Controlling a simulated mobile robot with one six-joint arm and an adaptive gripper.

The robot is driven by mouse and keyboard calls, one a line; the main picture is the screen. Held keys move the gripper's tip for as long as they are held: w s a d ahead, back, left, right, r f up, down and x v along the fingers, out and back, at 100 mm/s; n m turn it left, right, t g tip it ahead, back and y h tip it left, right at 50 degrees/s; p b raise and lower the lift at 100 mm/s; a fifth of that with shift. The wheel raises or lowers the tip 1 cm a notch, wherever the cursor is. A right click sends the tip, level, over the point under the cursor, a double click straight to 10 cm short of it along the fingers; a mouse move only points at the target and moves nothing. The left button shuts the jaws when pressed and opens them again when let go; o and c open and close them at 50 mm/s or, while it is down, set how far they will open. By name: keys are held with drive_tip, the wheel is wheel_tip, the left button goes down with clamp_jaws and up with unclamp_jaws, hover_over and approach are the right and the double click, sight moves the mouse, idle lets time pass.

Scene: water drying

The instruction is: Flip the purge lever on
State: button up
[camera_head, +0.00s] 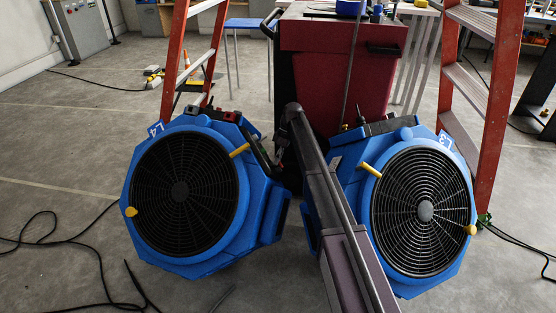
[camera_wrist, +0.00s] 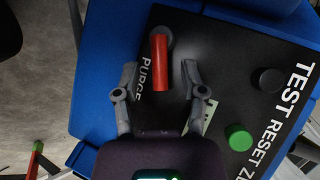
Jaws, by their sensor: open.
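In the wrist view, the red purge lever (camera_wrist: 160,62) stands on a black panel (camera_wrist: 222,60) beside the white word PURGE, its round dark base at the upper end. My gripper (camera_wrist: 159,72) is open, with one finger on each side of the lever. A gap shows between the lever and each finger. Whether the fingers reach down to lever height is hard to tell. In the head view, my arm reaches up between two blue blowers, and its end is near the upper right of the left blower (camera_head: 226,190). The lever is not clearly made out there.
The panel also has a green button (camera_wrist: 238,138) and a black knob (camera_wrist: 268,80) to the right of the lever. In the head view, the right blower (camera_head: 350,200), a dark red cabinet (camera_head: 335,75) and two red ladders surround the arm. Black cables lie on the floor at left.

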sight(281, 165)
drive_tip(key=shift+s, duration=0.15)
drive_tip(key=shift+s+r+n+t+p, duration=0.25)
drive_tip(key=shift+s+n+t+p, duration=0.3)
drive_tip(key=shift+n+t, duration=0.3)
drive_tip(key=shift+s+d+n+t+y, duration=0.1)
drive_tip(key=shift+s+n+t+y, duration=0.15)
drive_tip(key=shift+n+t, duration=0.3)
drive_tip(key=shift+s+d+n+t+y, duration=0.1)
drive_tip(key=shift+s+n+t+y, duration=0.15)
drive_tip(key=shift+n+t, duration=0.2)
drive_tip(key=p+v, duration=0.2)
drive_tip(key=shift+w+r+n, duration=0.25)
drive_tip(key=s+p+v, duration=0.1)
drive_tip(key=p+v, duration=1.1)
drive_tip(key=s+d+r+m+h+p, duration=0.1)
drive_tip(key=s+d+r+m+p, duration=0.5)
drive_tip(key=s+r+p, duration=0.4)
drive_tip(key=shift+r+m+h+p, duration=0.3)
drive_tip(key=shift+r+m+p, duration=0.2)
drive_tip(key=shift+r+p, duration=0.55)
drive_tip(key=shift+d+f+t, duration=0.1)
drive_tip(key=shift+f+t, duration=0.05)
drive_tip(key=shift+t, duration=0.1)
